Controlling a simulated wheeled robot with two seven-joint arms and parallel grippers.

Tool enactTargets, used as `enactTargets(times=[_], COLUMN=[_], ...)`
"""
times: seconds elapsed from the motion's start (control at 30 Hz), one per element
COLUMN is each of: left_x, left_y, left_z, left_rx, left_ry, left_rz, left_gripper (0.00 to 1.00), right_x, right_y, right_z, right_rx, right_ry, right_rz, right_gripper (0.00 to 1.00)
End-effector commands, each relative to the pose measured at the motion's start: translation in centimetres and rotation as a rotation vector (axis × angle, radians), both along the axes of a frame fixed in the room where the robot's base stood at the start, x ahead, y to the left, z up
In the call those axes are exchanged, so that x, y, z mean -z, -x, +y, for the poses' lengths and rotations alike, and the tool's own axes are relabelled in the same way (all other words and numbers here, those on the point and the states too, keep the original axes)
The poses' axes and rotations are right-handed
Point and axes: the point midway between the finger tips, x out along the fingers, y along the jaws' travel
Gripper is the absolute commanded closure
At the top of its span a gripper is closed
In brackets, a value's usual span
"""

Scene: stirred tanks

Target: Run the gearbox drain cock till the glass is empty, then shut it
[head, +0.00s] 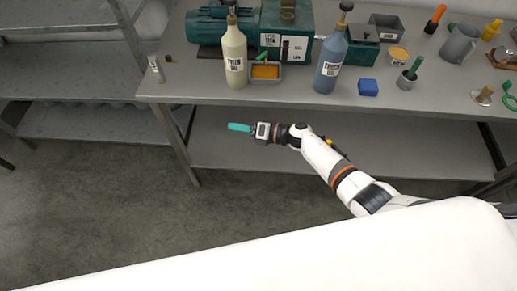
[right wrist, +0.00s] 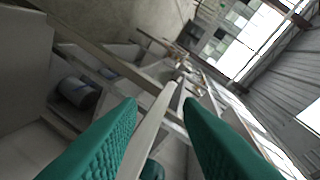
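The teal gearbox (head: 287,18) stands at the back of the bench, with labelled plates on its front; I cannot make out the level in its glass. A small green handle (head: 262,57), which looks like the drain cock, shows low at its front. Below it is a grey tray (head: 279,76) with orange-brown contents. My right gripper (head: 238,127) is in front of the bench edge, apart from the cock and pointing left. In the right wrist view its teal fingers (right wrist: 160,102) are spread with nothing held between them. My left gripper is out of view.
A cream bottle (head: 234,58) and a dark blue bottle (head: 330,65) flank the tray. A blue block (head: 368,87) lies to the right. Cups, a grey jug (head: 459,44) and small tools fill the bench's right side. The front left of the bench (head: 200,92) is clear.

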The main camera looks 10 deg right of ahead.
Motion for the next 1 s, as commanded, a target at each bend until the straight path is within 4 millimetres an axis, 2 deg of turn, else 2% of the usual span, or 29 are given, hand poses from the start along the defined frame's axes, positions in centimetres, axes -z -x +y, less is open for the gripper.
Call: enactTargets(times=[0.07, 0.5, 0.7, 1.0], left_x=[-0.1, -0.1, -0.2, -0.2], left_y=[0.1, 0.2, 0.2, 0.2], left_z=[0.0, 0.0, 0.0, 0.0], left_rx=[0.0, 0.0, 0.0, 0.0], left_ry=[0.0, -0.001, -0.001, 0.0], left_rz=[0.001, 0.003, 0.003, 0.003], left_gripper=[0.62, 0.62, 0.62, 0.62], right_x=[1.8, 8.1, 9.5, 9.7], right_y=[0.5, 2.8, 3.5, 3.6], right_z=[-0.8, -4.3, -5.1, -5.3], right_rx=[0.088, 0.393, 0.459, 0.47], right_ry=[-0.053, -0.232, -0.268, -0.274], right_rz=[0.101, 0.434, 0.502, 0.514], right_gripper=[0.67, 0.67, 0.67, 0.67])
